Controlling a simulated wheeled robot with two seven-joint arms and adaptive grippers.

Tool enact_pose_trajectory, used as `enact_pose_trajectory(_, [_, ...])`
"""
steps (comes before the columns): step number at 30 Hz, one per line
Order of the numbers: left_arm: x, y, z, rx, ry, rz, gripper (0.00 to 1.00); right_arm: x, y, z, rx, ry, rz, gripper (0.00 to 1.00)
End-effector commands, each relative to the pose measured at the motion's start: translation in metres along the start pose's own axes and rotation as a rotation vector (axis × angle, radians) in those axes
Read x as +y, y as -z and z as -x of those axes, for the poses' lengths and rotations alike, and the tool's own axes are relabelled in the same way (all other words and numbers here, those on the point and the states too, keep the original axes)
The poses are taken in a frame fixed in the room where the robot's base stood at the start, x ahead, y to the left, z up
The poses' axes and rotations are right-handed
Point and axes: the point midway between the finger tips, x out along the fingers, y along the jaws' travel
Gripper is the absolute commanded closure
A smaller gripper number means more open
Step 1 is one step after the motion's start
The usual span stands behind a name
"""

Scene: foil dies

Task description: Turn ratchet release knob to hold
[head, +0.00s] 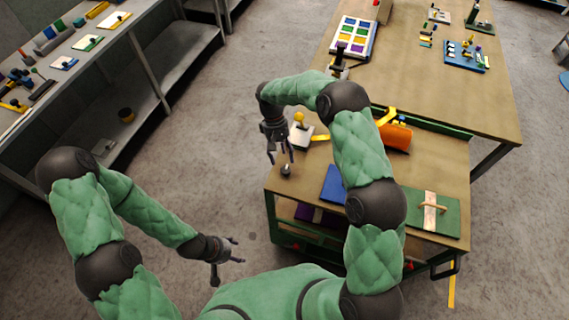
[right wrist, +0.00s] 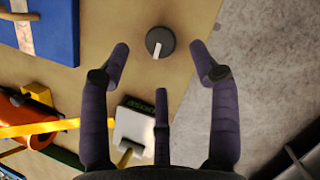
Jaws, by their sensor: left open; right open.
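The knob is a dark round dial with a white pointer line, near the cart top's left edge in the head view (head: 286,171). In the right wrist view the knob (right wrist: 161,41) lies between and just beyond my fingertips, its pointer toward the bottom of the picture. My right gripper (head: 281,157) is open above the knob, with no visible contact; its fingers also show in the right wrist view (right wrist: 161,58). A dark label with light lettering (right wrist: 136,104), too small to read, is on a white block below the knob. My left gripper (head: 238,250) is open and empty, left of the cart.
On the cart top (head: 285,187) are a white block with a yellow ball (head: 304,135), an orange part (head: 395,136) with a yellow strap, a blue board (head: 334,184) and a green board (head: 446,214). A larger table (head: 400,85) adjoins behind. Shelving (head: 150,70) stands left.

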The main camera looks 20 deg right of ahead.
Motion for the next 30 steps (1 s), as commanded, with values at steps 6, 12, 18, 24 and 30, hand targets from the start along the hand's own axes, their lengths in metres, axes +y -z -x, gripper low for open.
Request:
enact_pose_trajectory(6, [0.000,0.000,0.000,0.000,0.000,0.000,0.38,0.000,0.000,0.040,0.001,0.000,-0.001,0.38])
enact_pose_trajectory(12, [0.000,0.000,0.000,0.000,0.000,0.000,0.38,-0.001,0.000,0.057,-0.002,0.000,0.001,0.38])
enact_pose_trajectory(18, [0.000,0.000,0.000,0.000,0.000,0.000,0.38,0.000,-0.001,0.060,-0.002,0.000,0.001,0.38])
enact_pose_trajectory(24, [0.000,0.000,0.000,0.000,0.000,0.000,0.38,0.000,-0.001,0.060,-0.002,0.000,0.000,0.38])
enact_pose_trajectory(30, [0.000,0.000,0.000,0.000,0.000,0.000,0.38,0.000,-0.001,0.060,-0.002,0.000,0.000,0.38])
